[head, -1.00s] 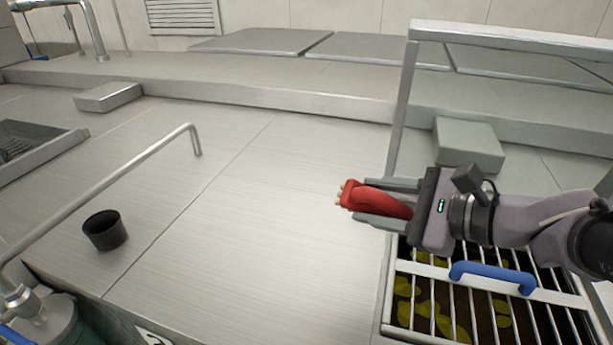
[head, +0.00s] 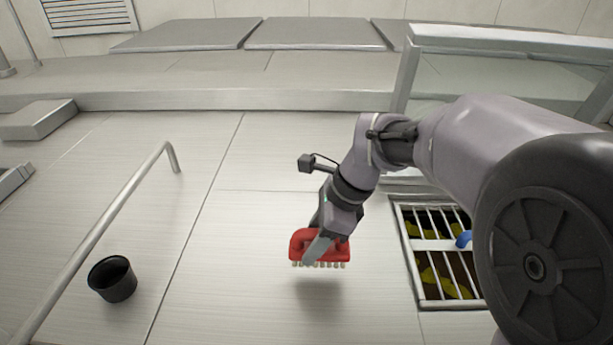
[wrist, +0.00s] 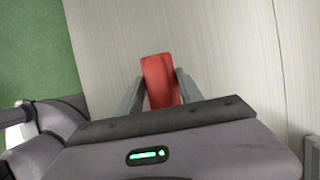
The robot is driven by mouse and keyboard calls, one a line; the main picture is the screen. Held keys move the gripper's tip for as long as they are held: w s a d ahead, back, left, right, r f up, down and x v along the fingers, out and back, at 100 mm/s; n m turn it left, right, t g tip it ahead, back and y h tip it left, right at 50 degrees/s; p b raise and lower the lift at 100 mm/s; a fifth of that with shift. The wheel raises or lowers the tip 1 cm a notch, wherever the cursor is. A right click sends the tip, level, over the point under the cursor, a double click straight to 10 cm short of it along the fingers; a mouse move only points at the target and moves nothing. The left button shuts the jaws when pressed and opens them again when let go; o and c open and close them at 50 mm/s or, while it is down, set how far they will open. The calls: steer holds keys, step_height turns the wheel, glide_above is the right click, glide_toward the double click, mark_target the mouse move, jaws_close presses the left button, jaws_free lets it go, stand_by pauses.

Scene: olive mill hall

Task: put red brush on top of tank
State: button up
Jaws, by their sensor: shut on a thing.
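The red brush (head: 299,243) is held in my gripper (head: 318,247), bristles down, above the pale metal tank top (head: 240,230). A shadow lies below it, and a gap seems to show between bristles and surface. In the wrist view the red brush (wrist: 160,80) sits between the two grey fingers of my gripper (wrist: 160,92), which are shut on it. The pale metal surface (wrist: 215,45) lies beyond it.
A black cup (head: 112,280) stands at the left beside a metal rail (head: 115,215). A barred opening (head: 418,260) with yellow-green matter inside and a blue handle (head: 463,239) lies at the right. The surface around the brush is clear. Green floor (wrist: 30,50) shows past the edge.

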steer(key=a, duration=0.1)
steer(key=w+a, duration=0.2)
steer(key=a, duration=0.1)
steer(key=shift+w+f+p, duration=0.2)
steer(key=shift+w+p, duration=0.05)
steer(key=shift+p, duration=0.05)
step_height(320, 180, down, 4)
steer(key=shift+w+r, duration=0.1)
steer(key=shift+r, duration=0.15)
steer(key=shift+f+b, duration=0.1)
steer(key=shift+b, duration=0.2)
steer(key=o, duration=1.3)
